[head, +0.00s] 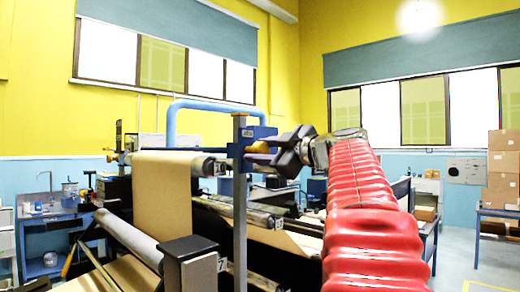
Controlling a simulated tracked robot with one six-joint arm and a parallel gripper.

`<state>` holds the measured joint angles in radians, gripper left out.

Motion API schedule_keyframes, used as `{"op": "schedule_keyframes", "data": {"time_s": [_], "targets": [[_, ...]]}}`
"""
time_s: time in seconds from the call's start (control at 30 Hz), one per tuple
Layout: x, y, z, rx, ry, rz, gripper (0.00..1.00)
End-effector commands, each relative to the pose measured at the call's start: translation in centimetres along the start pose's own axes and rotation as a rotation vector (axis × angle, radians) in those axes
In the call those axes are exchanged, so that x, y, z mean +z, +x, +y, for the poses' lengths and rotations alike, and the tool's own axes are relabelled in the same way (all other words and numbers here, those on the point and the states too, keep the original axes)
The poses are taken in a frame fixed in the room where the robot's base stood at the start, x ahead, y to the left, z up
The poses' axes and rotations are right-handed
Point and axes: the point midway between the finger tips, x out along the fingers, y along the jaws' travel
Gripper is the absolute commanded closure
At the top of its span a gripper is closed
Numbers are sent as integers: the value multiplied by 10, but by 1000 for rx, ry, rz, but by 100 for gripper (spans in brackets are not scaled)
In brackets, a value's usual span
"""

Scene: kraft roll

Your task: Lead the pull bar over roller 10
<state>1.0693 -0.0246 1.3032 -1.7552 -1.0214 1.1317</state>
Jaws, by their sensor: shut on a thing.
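My gripper (273,151), dark grey, is in the middle of the head view at the end of my red-sleeved arm. It points left and is shut on a small orange-yellow piece (258,147), which seems to be the end of the pull bar. The rest of the bar cannot be made out. The brown kraft paper (165,192) hangs over an upper roller (207,166) left of my gripper and drops down from it. The label on that roller's end is too small to read, so I cannot tell which roller is number 10.
A blue-grey upright post (240,205) stands just left of my gripper. A grey roller (128,238) and a dark block labelled 7 (190,262) are at the lower left. A blue tube frame (215,105) arches behind. Cardboard boxes (503,165) stand far right.

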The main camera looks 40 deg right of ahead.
Motion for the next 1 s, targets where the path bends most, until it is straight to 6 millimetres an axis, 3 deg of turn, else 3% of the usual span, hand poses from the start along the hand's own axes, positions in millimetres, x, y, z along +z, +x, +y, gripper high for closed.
{"op": "schedule_keyframes", "data": {"time_s": [0.5,1.0], "targets": [[34,3,6,0,2,-3,100],[42,4,4,-1,3,-3,100]]}}
